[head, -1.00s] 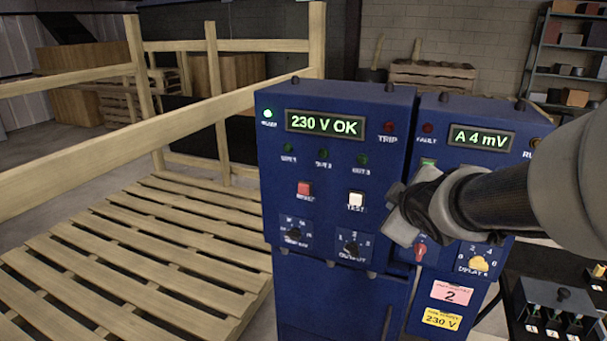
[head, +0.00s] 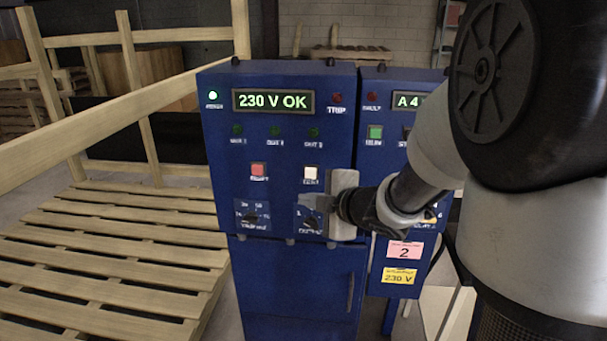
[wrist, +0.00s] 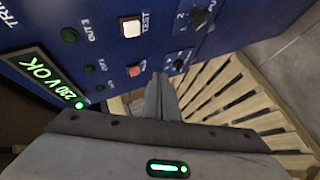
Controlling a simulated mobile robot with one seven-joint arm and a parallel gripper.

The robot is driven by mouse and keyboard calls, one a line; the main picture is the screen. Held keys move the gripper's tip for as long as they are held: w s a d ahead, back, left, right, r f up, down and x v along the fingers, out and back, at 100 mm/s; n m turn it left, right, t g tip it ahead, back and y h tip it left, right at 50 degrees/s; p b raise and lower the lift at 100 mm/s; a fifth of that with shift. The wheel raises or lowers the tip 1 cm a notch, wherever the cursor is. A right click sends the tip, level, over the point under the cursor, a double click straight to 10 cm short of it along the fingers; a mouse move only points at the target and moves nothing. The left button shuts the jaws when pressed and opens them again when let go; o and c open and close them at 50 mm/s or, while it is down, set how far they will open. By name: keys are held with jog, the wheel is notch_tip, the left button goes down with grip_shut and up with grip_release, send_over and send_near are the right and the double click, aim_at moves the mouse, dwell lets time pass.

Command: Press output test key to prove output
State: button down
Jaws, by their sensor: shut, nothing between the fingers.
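The output test key (head: 311,173) is a white square button marked TEST on the blue cabinet's front (head: 268,149). It also shows in the wrist view (wrist: 131,28), upper middle. My gripper (head: 306,200) is shut and empty, its fingers pointing left across the panel just below the key, partly covering the output dial (head: 311,223). In the wrist view the closed fingers (wrist: 159,80) lie apart from the key. The display (head: 273,100) reads 230 V OK. The green lamp (head: 213,96) is lit; the TRIP lamp (head: 337,98) and the OUT lamps (head: 276,132) look dark.
The red reset key (head: 258,170) is left of the test key, with another dial (head: 250,219) below it. A second blue cabinet (head: 372,128) stands at right, partly hidden by my arm. A wooden pallet (head: 120,256) and rails (head: 120,119) fill the left.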

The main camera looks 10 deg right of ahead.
aim_at(313, 178)
jog(key=shift+w+d+p, duration=0.35)
jog(key=shift+w+d, duration=0.1)
jog(key=shift+w, duration=0.95)
jog(key=shift+w+d+p, duration=0.4)
jog(key=shift+w+d, duration=0.05)
jog(key=shift+w, duration=0.95)
jog(key=shift+w+d+p, duration=0.35)
jog(key=shift+w+d, duration=0.1)
jog(key=shift+w, duration=0.95)
jog(key=shift+w, duration=0.1)
jog(key=shift+w+d, duration=0.15)
jog(key=shift+w, duration=0.15)
jog(key=shift+w+d+p, duration=0.15)
jog(key=shift+w+p, duration=0.15)
jog(key=shift+w, duration=0.15)
jog(key=shift+s, duration=0.15)
jog(key=shift+s+a+b, duration=0.3)
jog(key=shift+s+b, duration=0.05)
jog(key=shift+s, duration=0.35)
jog(key=shift+s, duration=0.15)
